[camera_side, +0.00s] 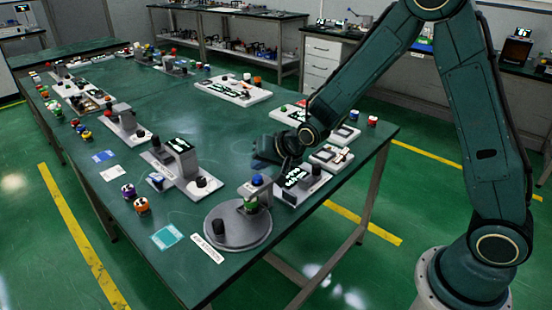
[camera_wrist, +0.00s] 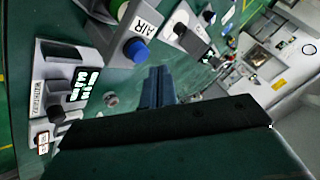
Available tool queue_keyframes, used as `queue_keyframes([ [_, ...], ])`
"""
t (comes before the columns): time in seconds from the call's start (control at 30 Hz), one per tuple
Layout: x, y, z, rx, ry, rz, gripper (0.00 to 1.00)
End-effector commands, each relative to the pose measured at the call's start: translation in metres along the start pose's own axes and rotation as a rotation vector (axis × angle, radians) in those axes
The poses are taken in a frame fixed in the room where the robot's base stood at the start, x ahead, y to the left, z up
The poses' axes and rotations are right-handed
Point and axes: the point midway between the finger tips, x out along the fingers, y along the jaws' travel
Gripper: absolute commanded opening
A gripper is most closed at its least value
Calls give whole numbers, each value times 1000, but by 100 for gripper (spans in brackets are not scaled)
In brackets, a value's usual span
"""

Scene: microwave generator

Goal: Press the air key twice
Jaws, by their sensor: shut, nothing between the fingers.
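The air key appears to be the blue button (camera_wrist: 137,48) beside a white label reading AIR (camera_wrist: 143,24) in the wrist view. A blue-topped part (camera_side: 257,181) stands over the round grey base in the side view and looks like the same key. My gripper (camera_wrist: 158,72) is shut and empty, its blue-grey fingers together, below the blue button in the wrist view. In the side view my gripper (camera_side: 262,160) is above the table, close to the blue top. I cannot tell the exact gap; they look apart.
The round grey base (camera_side: 258,236) carries a green part and a black knob. A unit with a lit display (camera_side: 295,177) stands just right of it; its display (camera_wrist: 86,84) also shows in the wrist view. A device with a black knob (camera_side: 203,182) stands to the left.

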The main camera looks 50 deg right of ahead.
Motion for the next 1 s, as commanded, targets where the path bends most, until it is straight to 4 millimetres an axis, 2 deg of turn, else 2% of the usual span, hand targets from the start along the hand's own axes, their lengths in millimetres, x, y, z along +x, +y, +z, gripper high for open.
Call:
queue_keyframes([
  [0.6,-29,-21,-21,0,2,-1,0],
  [1.0,-30,-22,-22,0,1,-1,0],
])
